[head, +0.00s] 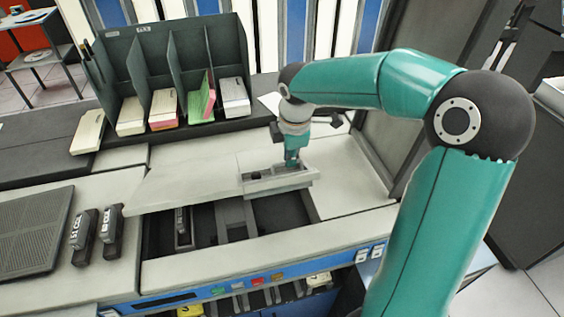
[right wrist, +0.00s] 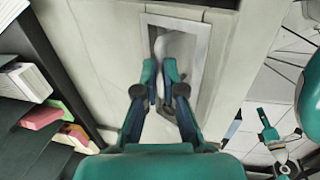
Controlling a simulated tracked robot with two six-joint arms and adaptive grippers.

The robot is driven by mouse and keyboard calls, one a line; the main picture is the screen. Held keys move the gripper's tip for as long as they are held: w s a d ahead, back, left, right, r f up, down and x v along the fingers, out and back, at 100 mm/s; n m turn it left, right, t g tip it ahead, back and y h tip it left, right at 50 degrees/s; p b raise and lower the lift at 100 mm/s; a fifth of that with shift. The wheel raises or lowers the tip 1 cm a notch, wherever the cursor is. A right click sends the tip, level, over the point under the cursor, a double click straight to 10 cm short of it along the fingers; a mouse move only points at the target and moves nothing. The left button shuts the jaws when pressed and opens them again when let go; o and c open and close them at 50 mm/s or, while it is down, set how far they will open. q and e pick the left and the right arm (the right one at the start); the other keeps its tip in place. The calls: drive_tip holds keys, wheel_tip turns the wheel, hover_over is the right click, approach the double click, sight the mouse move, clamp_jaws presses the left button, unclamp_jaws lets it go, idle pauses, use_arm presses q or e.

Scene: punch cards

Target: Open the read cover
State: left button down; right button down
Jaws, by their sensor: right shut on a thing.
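The read cover (head: 190,180) is a pale flat panel on the machine top. It is tilted up over a dark opening (head: 270,212), with the gap showing along its front. At its right end is a framed recess with a handle, which also shows in the right wrist view (right wrist: 201,58). My right gripper (head: 292,162) reaches down into this recess. In the right wrist view its fingers (right wrist: 160,80) are closed on the pale handle (right wrist: 178,46). A small teal gripper, seemingly my left one (right wrist: 277,135), shows over the floor; its jaws are unclear.
A dark card rack (head: 175,65) with several card stacks stands behind the cover. Two dark blocks (head: 96,235) and a ribbed plate (head: 35,232) lie left of the opening. A front panel with coloured buttons (head: 257,281) runs below. A grey upright panel rises at right.

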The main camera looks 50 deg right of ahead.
drive_tip(key=shift+w+d, duration=0.2)
drive_tip(key=shift+w, duration=0.05)
drive_tip(key=c, duration=1.7)
unclamp_jaws()
drive_tip(key=o, duration=0.4)
drive_tip(key=shift+w+d+f, duration=0.2)
drive_tip(key=shift+w+f, duration=0.1)
drive_tip(key=shift+w, duration=0.05)
drive_tip(key=shift+o, duration=0.2)
drive_tip(key=shift+a+r, duration=0.1)
drive_tip(key=shift+r, duration=0.05)
wheel_tip(320, 180, up, 12)
drive_tip(key=s+a, duration=0.1)
drive_tip(key=s, duration=0.1)
drive_tip(key=shift+s+a+f, duration=0.15)
drive_tip(key=shift+f, duration=0.1)
